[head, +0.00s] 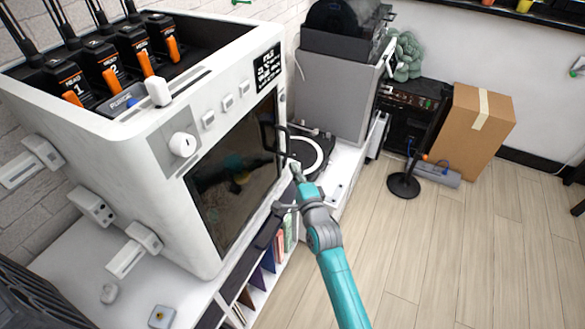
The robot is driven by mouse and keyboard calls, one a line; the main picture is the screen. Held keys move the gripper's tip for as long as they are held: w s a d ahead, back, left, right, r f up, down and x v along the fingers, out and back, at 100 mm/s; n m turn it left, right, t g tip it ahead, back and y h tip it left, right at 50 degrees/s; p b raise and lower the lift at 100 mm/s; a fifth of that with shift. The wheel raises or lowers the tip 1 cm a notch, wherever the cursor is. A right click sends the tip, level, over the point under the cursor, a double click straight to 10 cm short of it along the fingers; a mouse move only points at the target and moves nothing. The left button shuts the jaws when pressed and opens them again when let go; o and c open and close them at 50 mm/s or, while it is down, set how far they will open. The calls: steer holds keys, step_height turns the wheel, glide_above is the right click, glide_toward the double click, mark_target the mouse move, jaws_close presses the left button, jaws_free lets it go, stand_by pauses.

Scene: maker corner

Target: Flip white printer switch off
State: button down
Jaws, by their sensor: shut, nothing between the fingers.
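The white printer (120,160) stands at the left on a white counter, with a dark glass door in front. A round white knob (183,144) sits on its front panel, with several small white buttons (228,102) beside it. A white lever-like piece (158,91) stands at the top front edge. I cannot tell which of these is the switch, or whether it is on or off. My gripper (294,183) is shut and empty, to the right of the glass door, apart from the knob and buttons.
A black door handle (269,138) juts out near my gripper. A turntable (306,152) and a grey printer (337,95) stand behind it. White brackets (95,206) stick out from the white printer's left side. The wooden floor at the right is mostly clear, with a cardboard box (474,135).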

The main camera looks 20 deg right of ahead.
steer(key=shift+w+a+r, duration=0.15)
steer(key=shift+w+a, duration=0.15)
stand_by(0.4)
steer(key=shift+w+a, duration=0.2)
steer(key=shift+r, duration=0.1)
